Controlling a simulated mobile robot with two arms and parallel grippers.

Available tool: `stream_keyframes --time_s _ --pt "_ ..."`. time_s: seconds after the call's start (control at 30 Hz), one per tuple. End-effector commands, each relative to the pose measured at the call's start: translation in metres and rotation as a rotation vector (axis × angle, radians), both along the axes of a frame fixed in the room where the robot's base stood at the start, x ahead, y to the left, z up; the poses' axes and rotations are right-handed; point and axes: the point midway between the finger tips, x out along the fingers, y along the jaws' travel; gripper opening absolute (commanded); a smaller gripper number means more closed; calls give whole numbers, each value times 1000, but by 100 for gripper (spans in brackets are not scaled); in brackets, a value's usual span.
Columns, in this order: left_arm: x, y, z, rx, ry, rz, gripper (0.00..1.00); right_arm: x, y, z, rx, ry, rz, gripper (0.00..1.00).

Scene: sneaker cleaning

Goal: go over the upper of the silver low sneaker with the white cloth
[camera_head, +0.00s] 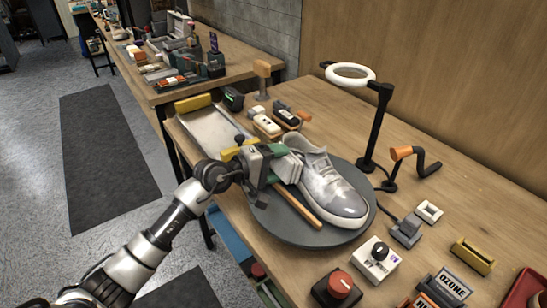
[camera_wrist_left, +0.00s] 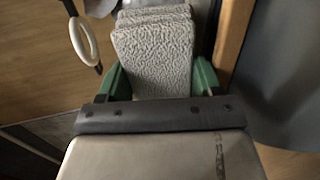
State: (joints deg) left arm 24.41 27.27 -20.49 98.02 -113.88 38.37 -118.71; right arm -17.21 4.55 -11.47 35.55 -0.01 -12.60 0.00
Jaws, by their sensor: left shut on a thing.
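The silver low sneaker (camera_head: 328,185) lies on a dark round turntable (camera_head: 365,228), its glossy toe toward the front right. My left gripper (camera_head: 277,166) is at the sneaker's left side near the heel, its green fingers shut on the white cloth (camera_head: 289,168). In the left wrist view the cloth (camera_wrist_left: 152,60) is a folded, rough-textured pad between the green fingers (camera_wrist_left: 160,82). The cloth is close against the sneaker's side; I cannot tell whether it touches. My gripper hides part of the heel. My right gripper is not in view.
A wooden stick (camera_head: 298,208) lies on the turntable beside the sneaker. A ring lamp (camera_head: 350,74) stands behind. A metal tray (camera_head: 210,130) is at the back left. A white box with a black knob (camera_head: 376,261) and a red-knobbed box (camera_head: 338,289) stand in front.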

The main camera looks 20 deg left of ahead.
Motion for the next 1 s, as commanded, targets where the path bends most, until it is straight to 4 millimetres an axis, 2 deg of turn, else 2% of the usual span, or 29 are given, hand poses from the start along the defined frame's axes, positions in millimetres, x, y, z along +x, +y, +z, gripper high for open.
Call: stream_keyframes --time_s 0.2,0.4,0.8,1.0 --pt "-15 -16 -1 0 10 -7 46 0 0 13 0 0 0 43" --pt "-19 -20 -3 0 10 -7 46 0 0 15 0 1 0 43" --pt "-42 -44 -2 -1 14 -8 46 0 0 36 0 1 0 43" --pt "-47 -49 -4 -1 13 -8 46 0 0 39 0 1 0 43"
